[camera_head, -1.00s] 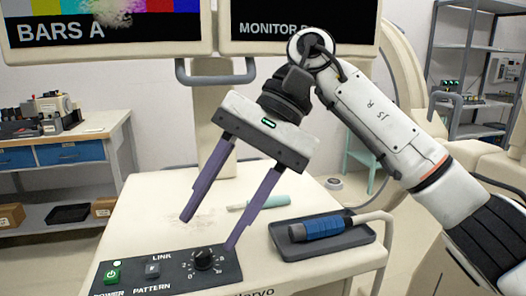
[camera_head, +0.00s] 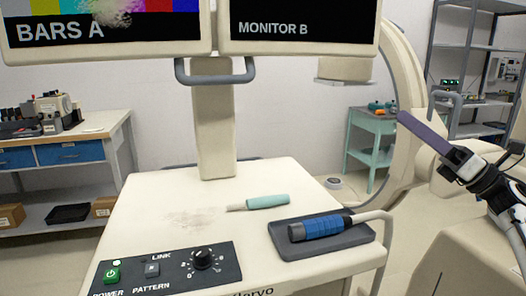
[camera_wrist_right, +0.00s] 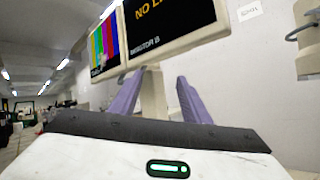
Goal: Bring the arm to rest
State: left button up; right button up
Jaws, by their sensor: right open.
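My right gripper (camera_head: 404,118) is at the right of the head view, well to the right of the cart top and raised above it. One purple finger shows there, pointing up and to the left; the other is hidden behind or in line with it. In the right wrist view the right gripper (camera_wrist_right: 158,88) has its two purple fingers apart with nothing between them. Its black and white body fills the bottom of that view. My left gripper is in neither view.
The cart (camera_head: 150,210) carries a control panel (camera_head: 165,268), a teal-handled tool (camera_head: 266,202) and a grey tray (camera_head: 350,240) holding a blue-handled piece (camera_head: 320,228). Two monitors (camera_head: 298,25) stand above. A cream C-shaped machine (camera_head: 400,75) and shelves (camera_head: 480,60) are near the right gripper.

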jog(key=w+d+m+t+h, duration=0.45)
jog(key=d+m+h, duration=0.55)
jog(key=m, duration=0.5)
jog(key=w+d+m+t+h, duration=0.3)
jog(key=d+m+t+h, duration=0.2)
jog(key=d+m+h, duration=0.65)
jog(key=w+d+f+m+g+h, duration=0.1)
jog(key=d+f+m+g+h, duration=0.25)
jog(key=f+m+g, duration=0.95)
jog(key=s+a+f+y, duration=0.2)
jog(key=s+a+f, duration=0.3)
jog(key=a+f, duration=0.5)
jog(key=s+a+f+t+y, duration=0.15)
jog(key=s+a+f, duration=0.45)
jog(key=f, duration=0.8)
jog(key=s+a+f+y, duration=0.2)
jog(key=s+a+f, duration=0.3)
jog(key=a+f, duration=0.45)
jog(key=s+a+f+g+y, duration=0.1)
jog(key=s+a+f, duration=0.3)
jog(key=s, duration=0.6)
jog(key=s+a+f+m+g+y, duration=0.1)
jog(key=s+a+f, duration=0.2)
jog(key=s+a, duration=0.3)
jog(key=s+a+f+g+y, duration=0.1)
jog(key=s+a+f, duration=0.3)
jog(key=s, duration=1)
jog(key=shift+a+f+g, duration=0.3)
jog(key=shift+a+g, duration=0.2)
jog(key=shift+a, duration=0.05)
